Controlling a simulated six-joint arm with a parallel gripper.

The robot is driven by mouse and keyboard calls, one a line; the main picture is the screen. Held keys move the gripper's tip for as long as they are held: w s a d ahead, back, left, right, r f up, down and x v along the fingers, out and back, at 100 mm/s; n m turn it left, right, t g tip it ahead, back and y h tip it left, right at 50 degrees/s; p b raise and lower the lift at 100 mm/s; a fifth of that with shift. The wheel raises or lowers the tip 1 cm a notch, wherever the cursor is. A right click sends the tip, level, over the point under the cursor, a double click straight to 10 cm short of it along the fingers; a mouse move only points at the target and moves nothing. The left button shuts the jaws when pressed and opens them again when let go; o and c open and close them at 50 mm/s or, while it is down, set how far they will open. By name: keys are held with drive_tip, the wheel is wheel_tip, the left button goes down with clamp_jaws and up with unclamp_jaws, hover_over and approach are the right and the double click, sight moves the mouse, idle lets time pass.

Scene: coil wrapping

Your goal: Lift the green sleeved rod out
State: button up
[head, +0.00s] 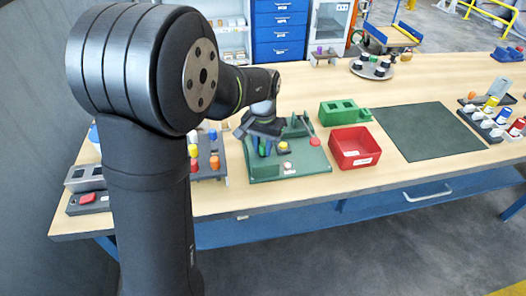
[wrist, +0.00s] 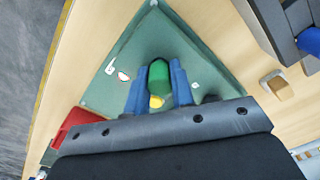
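My gripper (wrist: 159,72) points down with its two blue fingers on either side of a green rounded piece (wrist: 157,77), which looks like the green sleeved rod. The fingers are very close to its sides; I cannot tell whether they touch it. A small yellow part (wrist: 156,101) shows just below the green piece in the wrist view. In the head view my gripper (head: 264,147) is low over the left part of the green board (head: 310,162), and the rod's lower end is hidden there.
On the board are a yellow button (head: 283,147), a pale button (head: 286,166) and a red paddle (head: 314,141). A red bin (head: 354,147) and a green block (head: 343,112) stand to the right. A rack of coloured pegs (head: 208,158) is close on the left. The dark mat (head: 428,131) is bare.

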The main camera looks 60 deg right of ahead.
clamp_jaws()
drive_tip(key=shift+r, duration=0.1)
wheel_tip(320, 180, up, 10)
drive_tip(key=shift+f, duration=0.1)
idle(0.4)
